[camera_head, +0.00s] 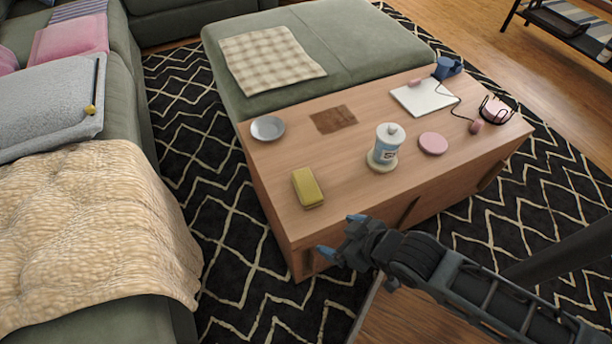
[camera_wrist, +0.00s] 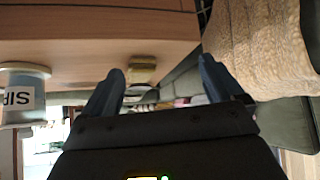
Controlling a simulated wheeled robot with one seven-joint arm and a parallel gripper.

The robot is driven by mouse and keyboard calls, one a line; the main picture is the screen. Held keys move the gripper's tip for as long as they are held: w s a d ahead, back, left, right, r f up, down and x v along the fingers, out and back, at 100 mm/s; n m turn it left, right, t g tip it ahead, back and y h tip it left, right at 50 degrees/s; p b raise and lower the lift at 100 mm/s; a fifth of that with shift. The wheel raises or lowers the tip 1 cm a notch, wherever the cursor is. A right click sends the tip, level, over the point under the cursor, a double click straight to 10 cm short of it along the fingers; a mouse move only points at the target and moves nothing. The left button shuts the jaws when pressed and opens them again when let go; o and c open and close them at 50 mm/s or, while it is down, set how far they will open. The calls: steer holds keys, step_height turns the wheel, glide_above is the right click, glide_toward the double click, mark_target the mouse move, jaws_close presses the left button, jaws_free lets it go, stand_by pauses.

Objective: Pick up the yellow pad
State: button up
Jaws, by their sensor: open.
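The yellow pad (camera_head: 307,188) lies flat on the wooden table (camera_head: 285,222), near its front left corner. My gripper (camera_head: 341,235) is open and empty in front of the table's front edge, to the right of and below the pad in the head view. In the wrist view, which looks upside down, the pad (camera_wrist: 141,71) shows beyond my gripper (camera_wrist: 160,68), between the two blue fingertips and closer to the left one. The fingers are apart from the pad.
A white jar (camera_head: 388,142) on a round base stands right of the pad. A grey plate (camera_head: 267,128), brown mat (camera_head: 333,119), pink disc (camera_head: 433,143) and white sheet (camera_head: 422,96) are also on the table. The tabletop around the pad is clear. A sofa with a beige throw (camera_head: 95,225) is left.

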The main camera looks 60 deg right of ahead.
mark_target(307, 185)
steer(key=w+d+m+g+p, duration=0.1)
steer(key=w+d, duration=0.1)
steer(key=w+d+g+p, duration=0.1)
steer(key=w+d+p, duration=0.1)
steer(key=w, duration=0.1)
steer(key=w+d+m+g+p, duration=0.1)
steer(key=w+d+g+p, duration=0.1)
steer(key=d, duration=0.1)
steer(key=shift+w+f+m, duration=0.3)
steer(key=shift+f, duration=0.1)
steer(key=w+d+r+g+p, duration=0.1)
steer(key=w, duration=0.1)
steer(key=w+d+r+m+g+y+p, duration=0.1)
steer(key=w, duration=0.1)
steer(key=w+d+r+m+g+y+p, duration=0.1)
steer(key=w+d+g, duration=0.1)
steer(key=w, duration=0.1)
steer(key=shift+r, duration=0.3)
steer(key=shift+m, duration=0.3)
steer(key=shift+a+f+b, duration=0.2)
steer(key=shift+f+b, duration=0.25)
steer(key=shift+f, duration=1.45)
steer(key=shift+a+f+b, duration=0.15)
steer(key=shift+f+b, duration=0.25)
steer(key=shift+f, duration=1.5)
steer(key=shift+c, duration=0.2)
steer(key=c, duration=1)
steer(key=shift+r, duration=0.1)
